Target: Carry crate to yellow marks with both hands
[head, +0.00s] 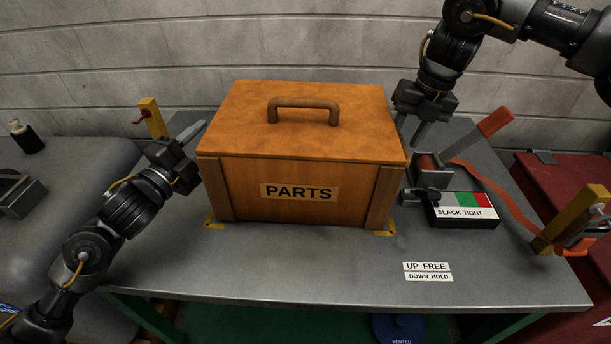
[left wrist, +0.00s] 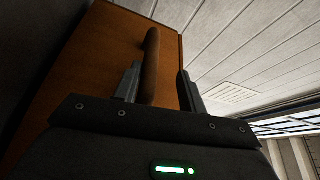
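The brown wooden crate (head: 300,168), labelled PARTS, stands upright on the grey bench, its lid closed and a handle (head: 303,103) on top. Yellow marks show at its front left corner (head: 213,222) and front right corner (head: 385,231); any rear marks are hidden. My left gripper (head: 188,132) is beside the crate's left side. Neither visibly grips the crate; contact is unclear.
Right of the crate are a strap ratchet with an orange handle (head: 482,132) and a SLACK TIGHT box (head: 462,211). An orange strap (head: 497,192) runs to a yellow post (head: 572,217). Another yellow post (head: 153,118) stands at back left. The bench front (head: 300,262) is clear.

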